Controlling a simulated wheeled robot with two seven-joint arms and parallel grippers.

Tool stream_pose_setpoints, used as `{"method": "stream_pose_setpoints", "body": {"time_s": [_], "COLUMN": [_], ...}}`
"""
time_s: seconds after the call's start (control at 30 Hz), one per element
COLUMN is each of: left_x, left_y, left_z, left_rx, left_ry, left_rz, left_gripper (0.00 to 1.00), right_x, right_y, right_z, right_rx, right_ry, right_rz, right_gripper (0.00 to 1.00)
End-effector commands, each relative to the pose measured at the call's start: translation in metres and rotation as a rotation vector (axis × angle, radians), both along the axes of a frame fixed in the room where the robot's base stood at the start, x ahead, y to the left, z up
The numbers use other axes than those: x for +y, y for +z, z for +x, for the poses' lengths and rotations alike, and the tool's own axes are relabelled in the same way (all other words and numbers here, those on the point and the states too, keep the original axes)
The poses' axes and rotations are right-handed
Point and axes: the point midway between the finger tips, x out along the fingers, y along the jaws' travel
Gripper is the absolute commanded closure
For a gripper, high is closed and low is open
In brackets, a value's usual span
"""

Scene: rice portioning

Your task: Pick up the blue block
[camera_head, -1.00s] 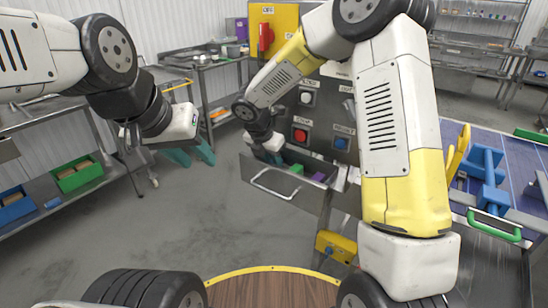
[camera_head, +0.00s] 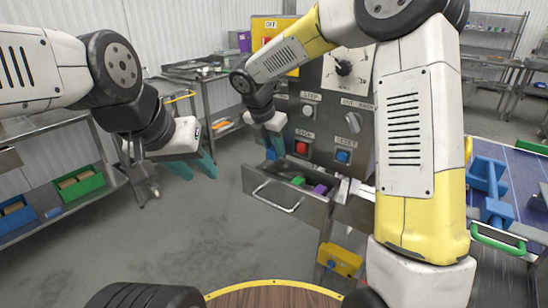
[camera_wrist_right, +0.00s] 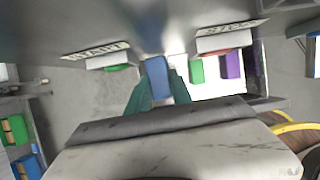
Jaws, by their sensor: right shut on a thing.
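The blue block (camera_wrist_right: 157,76) is between the teal fingers of my right gripper (camera_wrist_right: 158,92) in the right wrist view, and the gripper is shut on it. In the head view my right gripper (camera_head: 275,145) is above the left part of the open metal drawer (camera_head: 288,208). The block is small and hard to make out there. A green block (camera_head: 298,181) and a purple block (camera_head: 320,189) lie in the drawer. My left gripper (camera_head: 194,168) is open and empty, left of the drawer.
A control panel with a red button (camera_head: 302,147) and a blue button (camera_head: 342,156) stands right behind the drawer. A yellow box (camera_head: 340,260) is below it. A shelf with a green bin (camera_head: 80,184) is at the left. The floor between is clear.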

Motion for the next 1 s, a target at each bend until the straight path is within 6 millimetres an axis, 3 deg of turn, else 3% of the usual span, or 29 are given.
{"method": "stream_pose_setpoints", "body": {"time_s": [0.13,0.7,1.0], "left_x": [0.000,0.000,0.000], "left_y": [0.000,0.000,0.000], "left_z": [0.000,0.000,0.000], "left_rx": [0.000,0.000,0.000], "left_ry": [0.000,0.000,0.000], "left_rz": [0.000,0.000,0.000], "left_gripper": [0.64,0.64,0.64], "right_x": [0.000,0.080,0.099], "right_y": [0.029,0.025,0.025], "right_z": [0.001,-0.118,-0.147], "right_rx": [-0.004,0.001,0.000], "right_ry": [-0.002,0.005,0.000], "right_rz": [0.002,-0.001,0.000], "right_gripper": [1.00,1.00,1.00]}}
